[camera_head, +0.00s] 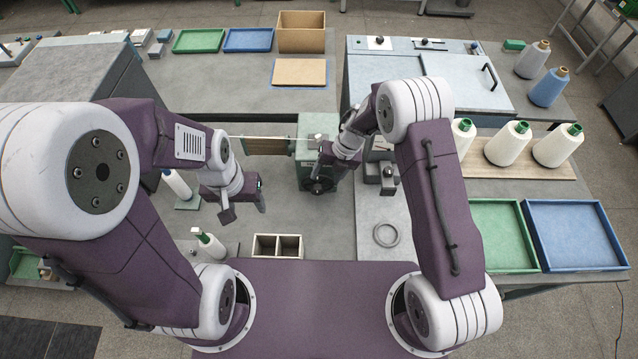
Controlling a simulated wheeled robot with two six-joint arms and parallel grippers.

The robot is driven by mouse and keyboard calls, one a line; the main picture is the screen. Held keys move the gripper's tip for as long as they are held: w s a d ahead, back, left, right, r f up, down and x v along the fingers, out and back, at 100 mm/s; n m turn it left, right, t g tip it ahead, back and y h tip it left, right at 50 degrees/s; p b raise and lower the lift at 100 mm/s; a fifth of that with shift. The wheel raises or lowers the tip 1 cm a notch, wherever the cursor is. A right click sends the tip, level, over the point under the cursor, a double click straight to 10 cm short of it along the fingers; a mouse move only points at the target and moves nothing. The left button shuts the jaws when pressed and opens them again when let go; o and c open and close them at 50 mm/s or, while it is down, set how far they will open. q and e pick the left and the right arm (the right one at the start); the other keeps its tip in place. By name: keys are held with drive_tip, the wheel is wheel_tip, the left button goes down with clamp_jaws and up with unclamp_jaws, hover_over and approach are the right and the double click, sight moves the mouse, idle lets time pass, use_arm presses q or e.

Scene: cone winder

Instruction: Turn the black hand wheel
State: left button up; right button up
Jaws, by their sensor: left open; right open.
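The black hand wheel (318,187) is on the front of the green winder housing (303,130), near the middle of the view. It is partly hidden by my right gripper. My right gripper (317,158) is open, right in front of the housing and just above the wheel. I cannot tell whether it touches the wheel. My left gripper (245,208) is open and empty, to the left of the wheel and clear of it.
A small divided box (277,246) stands in front of the winder. White cones with green tops (507,143) stand on a board at right. Green (499,235) and blue (575,235) trays lie at right. A metal ring (386,235) lies near my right arm.

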sight(322, 189)
drive_tip(key=f, duration=0.1)
drive_tip(key=s+a+f, duration=0.1)
drive_tip(key=shift+s+f, duration=0.3)
drive_tip(key=x, duration=0.2)
drive_tip(key=w+p+x, duration=0.1)
drive_tip(key=x, duration=0.2)
drive_tip(key=shift+f, duration=0.1)
drive_tip(key=shift+s, duration=0.15)
drive_tip(key=shift+c, duration=0.4)
clamp_jaws()
drive_tip(key=y+b, duration=0.1)
drive_tip(key=b, duration=0.2)
drive_tip(key=y+b, duration=0.2)
drive_tip(key=b, duration=0.1)
drive_tip(key=f+y+b, duration=0.1)
drive_tip(key=b, duration=0.2)
drive_tip(key=shift+d+y, duration=0.3)
drive_tip(key=shift+d, duration=0.1)
drive_tip(key=shift+r+y+b, duration=0.1)
drive_tip(key=shift+y+b, duration=0.2)
drive_tip(key=shift+b, duration=0.2)
drive_tip(key=shift+r, duration=0.15)
use_arm(q)
wheel_tip(322, 189, down, 9)
drive_tip(key=s, duration=0.1)
drive_tip(key=shift+r, duration=0.2)
use_arm(e)
drive_tip(key=shift+r, duration=0.2)
drive_tip(key=shift+a, duration=0.1)
